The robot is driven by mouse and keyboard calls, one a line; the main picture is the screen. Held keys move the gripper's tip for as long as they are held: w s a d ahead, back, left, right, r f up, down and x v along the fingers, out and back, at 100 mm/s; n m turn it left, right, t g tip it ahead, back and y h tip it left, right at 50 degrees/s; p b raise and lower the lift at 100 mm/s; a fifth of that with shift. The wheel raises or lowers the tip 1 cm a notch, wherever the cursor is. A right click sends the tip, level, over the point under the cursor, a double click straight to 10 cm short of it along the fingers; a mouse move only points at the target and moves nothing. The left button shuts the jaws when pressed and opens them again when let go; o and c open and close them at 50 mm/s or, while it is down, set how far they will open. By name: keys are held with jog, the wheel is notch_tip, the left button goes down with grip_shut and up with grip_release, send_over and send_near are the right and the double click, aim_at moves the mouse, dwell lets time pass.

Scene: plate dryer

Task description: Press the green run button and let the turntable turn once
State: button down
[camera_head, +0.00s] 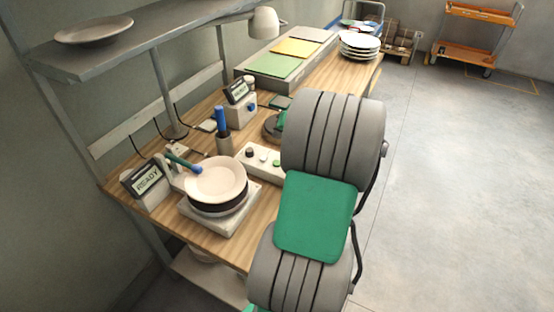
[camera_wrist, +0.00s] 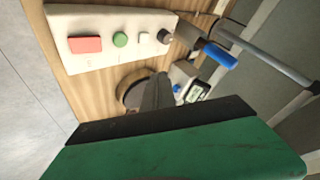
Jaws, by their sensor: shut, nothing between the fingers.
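The white control box (camera_wrist: 110,58) shows in the wrist view with a red rectangular button, the round green button (camera_wrist: 120,40), a small white button and a dark knob. In the head view the control box (camera_head: 246,158) stands beside the turntable base (camera_head: 222,222), and the green button (camera_head: 277,163) is next to my arm. A cream plate (camera_head: 215,178) rests on the dark round turntable. My gripper (camera_wrist: 160,80) is shut and empty, apart from the green button in the wrist view. In the head view my arm hides most of it.
A display (camera_head: 147,180) left of the turntable reads READY. A blue-handled tool stands in a cup (camera_head: 224,142) behind the control box. A second small display unit (camera_head: 240,105) stands farther back. A shelf (camera_head: 150,45) overhangs the left. Stacked plates (camera_head: 359,46) are at the far end.

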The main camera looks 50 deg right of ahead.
jog(key=shift+f, duration=0.1)
notch_tip(320, 180, down, 9)
jog(key=b, duration=0.6)
jog(key=shift+r, duration=0.2)
dwell(1.8)
jog(key=shift+f+b, duration=0.3)
jog(key=shift+f, duration=0.1)
